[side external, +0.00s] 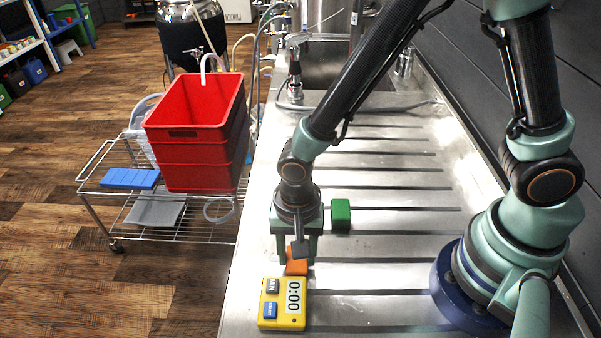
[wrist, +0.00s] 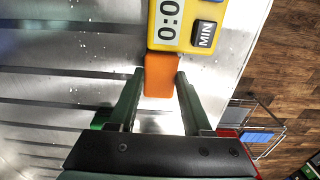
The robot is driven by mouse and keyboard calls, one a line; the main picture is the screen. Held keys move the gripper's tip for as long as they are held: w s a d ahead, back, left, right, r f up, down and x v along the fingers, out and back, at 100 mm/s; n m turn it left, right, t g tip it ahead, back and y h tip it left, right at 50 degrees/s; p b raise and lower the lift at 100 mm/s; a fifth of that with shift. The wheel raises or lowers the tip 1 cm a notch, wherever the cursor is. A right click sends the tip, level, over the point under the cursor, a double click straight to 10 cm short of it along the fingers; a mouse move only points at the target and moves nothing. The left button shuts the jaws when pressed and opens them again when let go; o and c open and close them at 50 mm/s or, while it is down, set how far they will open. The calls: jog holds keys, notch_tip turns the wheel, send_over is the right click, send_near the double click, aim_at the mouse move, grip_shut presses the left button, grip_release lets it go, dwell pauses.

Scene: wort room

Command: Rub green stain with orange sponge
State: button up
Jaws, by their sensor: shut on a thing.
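The orange sponge (side external: 297,267) is a small block between the fingertips of my gripper (side external: 296,254), low over the steel draining board, just behind the yellow timer. In the wrist view, the orange sponge (wrist: 159,84) sits between the two fingers of my gripper (wrist: 160,74), which is shut on it. I cannot tell whether the sponge touches the steel. No flat green stain shows in either view; the area under the gripper is partly hidden. A green block (side external: 341,214) stands on the board right of my gripper, and a bit of it shows in the wrist view (wrist: 101,118).
A yellow timer (side external: 283,303) lies close to the sponge; it fills the top of the wrist view (wrist: 185,25). The ridged draining board (side external: 390,245) is clear to the right. A sink (side external: 340,62) with a tap is behind. Red crates (side external: 195,135) stand on a wire cart left.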

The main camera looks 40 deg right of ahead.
jog(key=shift+s, duration=0.3)
jog(key=shift+w+d+r, duration=0.1)
jog(key=shift+w+d, duration=1.25)
jog(key=shift+w, duration=0.1)
jog(key=shift+w+d+f, duration=0.2)
jog(key=shift+w+d, duration=1.05)
jog(key=shift+d, duration=0.05)
jog(key=shift+r, duration=0.15)
jog(key=shift+r, duration=2.9)
jog(key=shift+r, duration=0.1)
notch_tip(320, 180, up, 3)
jog(key=shift+f, duration=0.1)
